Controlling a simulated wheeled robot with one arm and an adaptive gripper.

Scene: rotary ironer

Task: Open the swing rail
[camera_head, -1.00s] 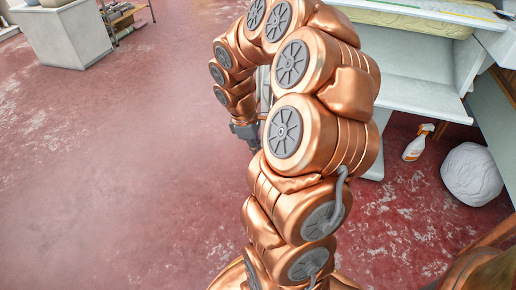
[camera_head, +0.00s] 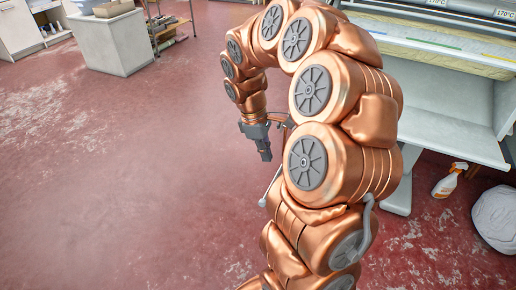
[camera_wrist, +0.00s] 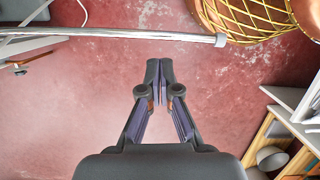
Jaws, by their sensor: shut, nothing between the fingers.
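The swing rail (camera_wrist: 120,33) is a thin chrome bar with a grey end cap, crossing the top left of the wrist view. In the head view a short piece of what looks like the same rail (camera_head: 269,187) shows beside my arm; the rest is hidden behind the arm. My gripper (camera_wrist: 160,70) is shut and empty, with its fingertips together and apart from the rail in the picture. The rail's end cap lies above and right of the fingertips there. In the head view my gripper (camera_head: 264,152) hangs pointing down over the floor.
The ironer (camera_head: 452,135) stands at the right, partly behind my arm. A spray bottle (camera_head: 448,182) and a white bundle (camera_head: 497,218) are on the floor at right. Red floor at left is clear.

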